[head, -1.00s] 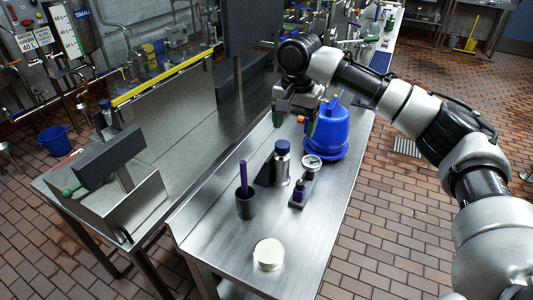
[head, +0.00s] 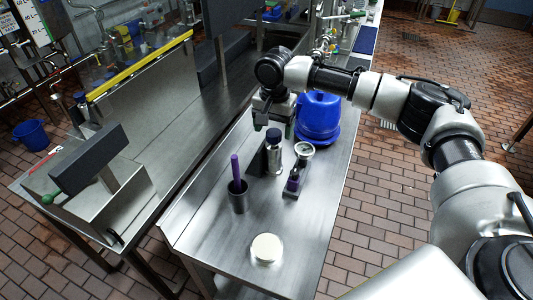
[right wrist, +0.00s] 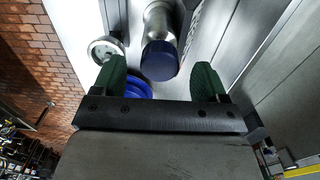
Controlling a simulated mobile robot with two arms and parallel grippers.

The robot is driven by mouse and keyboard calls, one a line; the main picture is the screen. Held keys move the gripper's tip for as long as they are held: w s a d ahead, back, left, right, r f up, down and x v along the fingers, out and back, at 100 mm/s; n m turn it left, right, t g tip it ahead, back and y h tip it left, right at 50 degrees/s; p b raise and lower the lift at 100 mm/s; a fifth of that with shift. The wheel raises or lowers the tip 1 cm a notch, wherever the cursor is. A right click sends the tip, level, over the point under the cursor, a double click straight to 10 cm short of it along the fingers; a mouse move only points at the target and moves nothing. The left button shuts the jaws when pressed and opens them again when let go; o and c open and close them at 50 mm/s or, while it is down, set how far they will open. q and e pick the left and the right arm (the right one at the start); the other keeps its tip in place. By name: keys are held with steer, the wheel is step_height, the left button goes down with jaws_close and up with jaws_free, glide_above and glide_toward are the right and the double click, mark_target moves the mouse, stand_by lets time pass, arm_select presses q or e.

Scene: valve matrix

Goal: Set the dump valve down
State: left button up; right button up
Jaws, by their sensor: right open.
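A steel cylinder with a dark blue cap, which I take to be the dump valve (head: 274,160), stands upright on the steel table. My right gripper (head: 273,125) is just behind and above it in the head view, open and empty. In the right wrist view, the green fingers (right wrist: 160,78) are apart and the blue cap of the valve (right wrist: 160,60) shows between and beyond their tips. I cannot tell whether they touch it. My left gripper is not in view.
A gauge on a small block (head: 296,175) stands close right of the valve. A blue rounded container (head: 319,116) is behind it. A dark cup with a purple stick (head: 238,198) and a pale round lid (head: 266,248) are nearer the front. The front right tabletop is clear.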

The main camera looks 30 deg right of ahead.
steer(key=shift+f, duration=1.2)
steer(key=shift+r, duration=0.1)
jaws_close()
